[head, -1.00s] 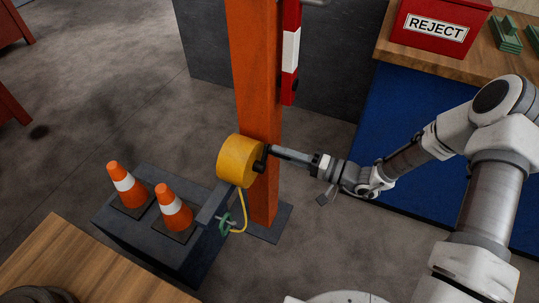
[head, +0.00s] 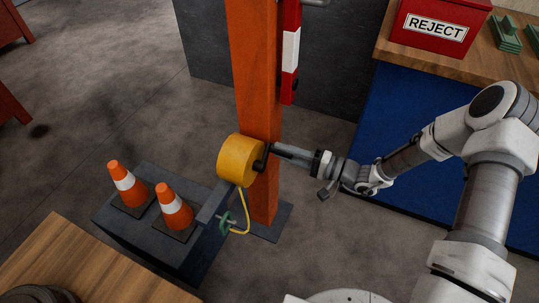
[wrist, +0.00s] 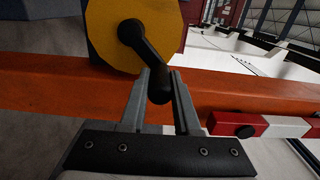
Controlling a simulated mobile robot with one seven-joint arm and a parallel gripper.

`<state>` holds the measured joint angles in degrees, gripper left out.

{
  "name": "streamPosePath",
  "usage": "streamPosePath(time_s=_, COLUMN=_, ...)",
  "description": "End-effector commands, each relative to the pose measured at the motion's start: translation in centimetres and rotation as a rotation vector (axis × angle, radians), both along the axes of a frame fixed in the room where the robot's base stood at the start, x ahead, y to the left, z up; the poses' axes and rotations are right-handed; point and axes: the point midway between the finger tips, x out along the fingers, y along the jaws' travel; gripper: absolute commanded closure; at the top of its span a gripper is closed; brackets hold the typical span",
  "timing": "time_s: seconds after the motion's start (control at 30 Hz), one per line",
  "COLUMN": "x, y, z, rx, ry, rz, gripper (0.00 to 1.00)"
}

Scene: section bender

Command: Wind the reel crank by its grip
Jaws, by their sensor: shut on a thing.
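The yellow reel (head: 236,160) is mounted on the orange post (head: 258,60). Its black crank (head: 263,158) is on the side facing my arm; in the wrist view the crank arm (wrist: 140,42) slants from the reel's hub (wrist: 130,32) down to the black grip. My gripper (head: 273,150) is at the crank's outer end. In the wrist view my gripper (wrist: 160,88) has its two fingers on either side of the grip (wrist: 160,88), shut on it. The yellow reel also shows in the wrist view (wrist: 100,30).
Two orange-and-white cones (head: 122,182) stand on a dark block (head: 150,235) left of the reel. A yellow hose (head: 245,215) hangs below it by a green ring (head: 225,224). A red-and-white bar (head: 291,50) hangs beside the post. A bench with a red REJECT box (head: 440,28) is at right.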

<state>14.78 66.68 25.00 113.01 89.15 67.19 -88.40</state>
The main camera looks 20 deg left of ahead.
Motion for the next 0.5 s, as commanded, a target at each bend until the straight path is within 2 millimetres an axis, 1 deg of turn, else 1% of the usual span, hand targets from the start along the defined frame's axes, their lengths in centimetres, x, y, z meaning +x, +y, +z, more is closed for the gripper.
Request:
streamPosePath(time_s=0.23, x=0.79, y=-0.10, z=-0.77, rx=0.013, ry=0.162, rz=-0.004, gripper=1.00)
streamPosePath(time_s=0.5, x=0.88, y=-0.12, z=-0.88, rx=0.014, ry=0.187, rz=-0.003, gripper=1.00)
